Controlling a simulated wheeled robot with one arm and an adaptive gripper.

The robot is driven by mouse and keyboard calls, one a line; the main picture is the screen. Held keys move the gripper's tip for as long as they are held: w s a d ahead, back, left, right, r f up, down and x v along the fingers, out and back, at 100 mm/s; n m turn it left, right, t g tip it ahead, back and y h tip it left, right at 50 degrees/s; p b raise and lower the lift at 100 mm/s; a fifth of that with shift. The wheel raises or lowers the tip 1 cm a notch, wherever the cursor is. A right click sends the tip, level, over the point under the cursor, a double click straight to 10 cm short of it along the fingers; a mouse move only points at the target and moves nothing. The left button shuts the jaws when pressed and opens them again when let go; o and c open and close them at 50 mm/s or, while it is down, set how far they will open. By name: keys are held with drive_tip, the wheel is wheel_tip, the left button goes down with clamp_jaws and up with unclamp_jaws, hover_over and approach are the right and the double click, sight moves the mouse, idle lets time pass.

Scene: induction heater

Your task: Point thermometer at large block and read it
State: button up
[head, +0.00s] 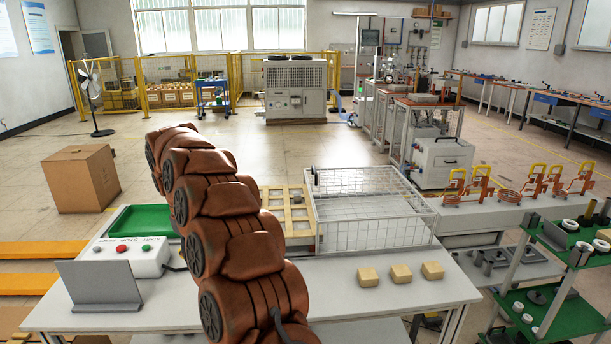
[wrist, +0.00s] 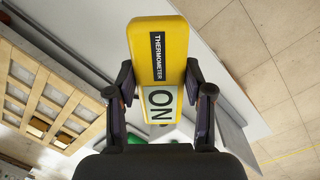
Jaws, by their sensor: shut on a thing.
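In the wrist view my gripper (wrist: 159,84) is shut on a yellow thermometer (wrist: 177,55), with one finger on each side of it. The thermometer has a black label reading "THERMOMETER" and a pale display reading "ON". In the head view my brown arm hides the gripper and thermometer. Three tan blocks stand in a row on the right of the white table: a left one (head: 368,276), a middle one (head: 401,273) and a right one (head: 432,270). They look similar in size, so I cannot tell which is the large block. None is clearly visible in the wrist view.
A button box (head: 130,257) and a grey upright plate (head: 101,286) stand on the table's left. A green tray (head: 143,219) lies behind the box. Open table surface surrounds the blocks.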

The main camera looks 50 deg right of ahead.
drive_tip(key=s+d+r+n+g+h, duration=0.1)
drive_tip(key=s+d+n+h, duration=0.1)
drive_tip(key=d, duration=1.2)
drive_tip(key=s+d+n+h, duration=0.1)
drive_tip(key=s+d, duration=0.2)
drive_tip(key=d, duration=1)
drive_tip(key=s+d+n+h, duration=0.1)
drive_tip(key=s+d, duration=0.6)
drive_tip(key=d, duration=0.4)
drive_tip(key=s+d+r+n+h, duration=0.1)
drive_tip(key=s+d+n+h, duration=0.1)
drive_tip(key=s+d, duration=0.5)
drive_tip(key=d, duration=0.3)
drive_tip(key=shift+d+r+n+h, duration=0.25)
drive_tip(key=shift+d+n+h, duration=0.05)
drive_tip(key=shift+d, duration=0.1)
